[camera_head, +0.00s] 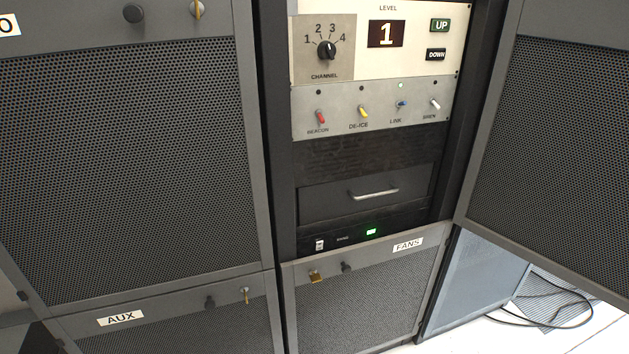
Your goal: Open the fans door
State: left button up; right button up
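The fans door (360,310) is the dark mesh panel at the bottom of the middle rack, marked by a white FANS label (408,245) at its upper right. It looks shut, and its lower part is cut off by the picture's edge. Near its upper left are a small brass-coloured fitting (316,277), possibly a lock or key, and a dark round knob (347,267). Neither of my grippers is in view.
Above are a drawer with a handle (374,193), a switch panel (375,108) and a channel dial (327,50). The AUX door (170,325) is shut at left. A large mesh door (550,130) stands open at right. Black cables (560,310) lie on the floor.

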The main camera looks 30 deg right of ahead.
aim_at(375, 294)
jog(key=z, duration=1.3)
